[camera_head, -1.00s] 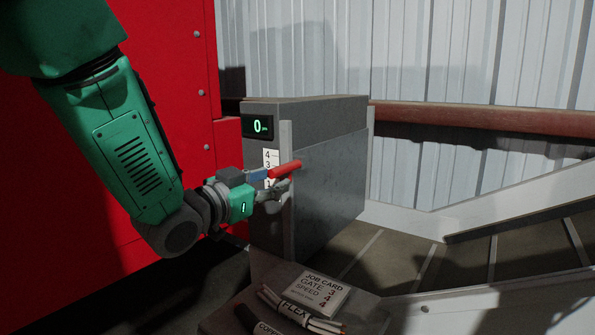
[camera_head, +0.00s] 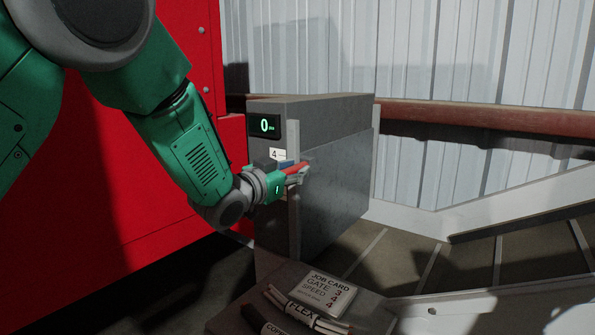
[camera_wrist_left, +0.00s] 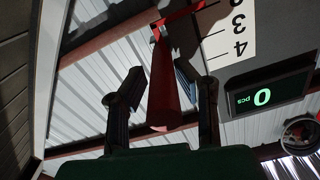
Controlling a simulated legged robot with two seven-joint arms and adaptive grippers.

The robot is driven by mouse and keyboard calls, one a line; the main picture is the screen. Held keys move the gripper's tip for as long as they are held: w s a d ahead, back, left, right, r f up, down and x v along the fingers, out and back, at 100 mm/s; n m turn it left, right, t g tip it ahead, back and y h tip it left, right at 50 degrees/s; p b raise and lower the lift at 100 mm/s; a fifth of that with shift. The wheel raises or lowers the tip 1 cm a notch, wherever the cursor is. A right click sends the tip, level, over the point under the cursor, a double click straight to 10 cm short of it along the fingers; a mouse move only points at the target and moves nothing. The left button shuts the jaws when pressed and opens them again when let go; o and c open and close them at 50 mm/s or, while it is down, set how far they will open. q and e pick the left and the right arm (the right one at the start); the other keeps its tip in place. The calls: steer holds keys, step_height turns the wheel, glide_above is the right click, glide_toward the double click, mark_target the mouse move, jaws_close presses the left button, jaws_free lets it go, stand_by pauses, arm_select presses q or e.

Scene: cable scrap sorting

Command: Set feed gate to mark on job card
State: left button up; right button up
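The feed gate's red handle (camera_head: 296,169) sticks out beside the grey gate box (camera_head: 335,185). A white scale (camera_head: 278,154) shows a 4 in the head view; the wrist view shows 3 and 4 on the scale (camera_wrist_left: 231,30). My left gripper (camera_head: 299,172) is at the handle. In the wrist view its two fingers stand apart on either side of the red handle (camera_wrist_left: 165,95), with gaps visible. The job card (camera_head: 323,292) reads GATE 3 in its gate row. My arm and gripper hide the lower scale in the head view. My right gripper is out of view.
A green display (camera_head: 264,126) on the box reads 0. Bundles labelled FLEX (camera_head: 300,311) and another dark cable (camera_head: 262,322) lie before the card. A conveyor (camera_head: 400,258) runs right of the box. A red panel (camera_head: 150,215) stands at left.

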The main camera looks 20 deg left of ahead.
arm_select(q)
steer(key=shift+a+f, duration=0.35)
steer(key=shift+a, duration=0.35)
jaws_close()
steer(key=r, duration=0.1)
steer(key=d+r+p, duration=0.1)
steer(key=r, duration=0.1)
steer(key=shift+w+r+p, duration=0.1)
steer(key=shift+r+p, duration=0.05)
steer(key=shift+p, duration=0.15)
steer(key=shift+a, duration=0.2)
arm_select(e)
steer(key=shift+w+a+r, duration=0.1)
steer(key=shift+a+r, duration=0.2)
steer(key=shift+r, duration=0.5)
arm_select(q)
steer(key=o, duration=0.7)
jaws_free()
steer(key=shift+s+a, duration=0.1)
steer(key=shift+s, duration=0.15)
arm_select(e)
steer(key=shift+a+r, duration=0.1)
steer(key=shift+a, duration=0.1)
arm_select(q)
steer(key=shift+f, duration=0.25)
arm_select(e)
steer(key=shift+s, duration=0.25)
arm_select(q)
steer(key=v, duration=1.2)
